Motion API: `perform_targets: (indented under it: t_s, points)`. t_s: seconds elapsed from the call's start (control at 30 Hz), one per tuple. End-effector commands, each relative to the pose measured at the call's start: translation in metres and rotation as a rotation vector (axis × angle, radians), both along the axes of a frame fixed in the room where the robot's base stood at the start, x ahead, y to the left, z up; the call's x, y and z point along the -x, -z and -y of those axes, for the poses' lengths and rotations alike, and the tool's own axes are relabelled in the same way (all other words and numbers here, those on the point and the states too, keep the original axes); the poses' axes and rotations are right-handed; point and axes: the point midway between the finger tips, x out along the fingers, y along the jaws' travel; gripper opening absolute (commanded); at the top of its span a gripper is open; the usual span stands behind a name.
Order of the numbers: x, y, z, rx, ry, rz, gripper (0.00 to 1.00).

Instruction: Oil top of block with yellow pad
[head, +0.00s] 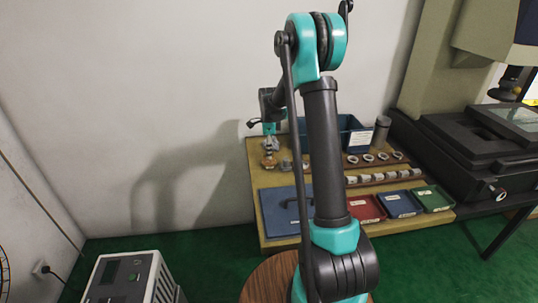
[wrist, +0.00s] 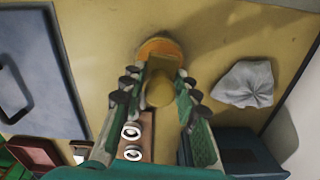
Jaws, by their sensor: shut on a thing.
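My gripper (wrist: 164,76) is shut on the yellow pad's round knob (wrist: 159,92), which sits between the fingers in the wrist view. The pad's orange-yellow rim (wrist: 160,45) shows just beyond the fingertips; its underside is hidden. In the head view my gripper (head: 269,145) is over the far left part of the table, with the pad (head: 268,161) below it. Whether the pad touches the surface is unclear. A row of small grey blocks (head: 385,177) stands on a brown strip to the right. I cannot tell which block the task means.
A blue plate with a handle (head: 283,211) lies at the table's front left. Red (head: 366,208), blue (head: 401,204) and green (head: 432,198) trays stand along the front. White rings (wrist: 131,131) sit on a brown board. A grey cloth (wrist: 246,84) lies right of the gripper, near a dark blue bin (wrist: 236,142).

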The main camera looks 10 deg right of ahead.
Motion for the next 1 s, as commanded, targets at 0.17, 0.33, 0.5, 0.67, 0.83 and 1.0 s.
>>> perform_targets:
  t_s: [0.17, 0.33, 0.5, 0.67, 0.83, 1.0]
  points:
    - [0.000, -0.014, 0.000, 0.000, 0.000, 0.000, 0.07]
    - [0.000, -0.026, 0.000, 0.000, 0.000, 0.000, 0.07]
    - [0.000, -0.038, 0.000, 0.000, 0.000, 0.000, 0.07]
    - [0.000, -0.043, 0.000, 0.000, 0.000, 0.000, 0.07]
    - [0.000, -0.044, 0.000, 0.000, 0.000, 0.000, 0.07]
    - [0.000, -0.044, 0.000, 0.000, 0.000, 0.000, 0.07]
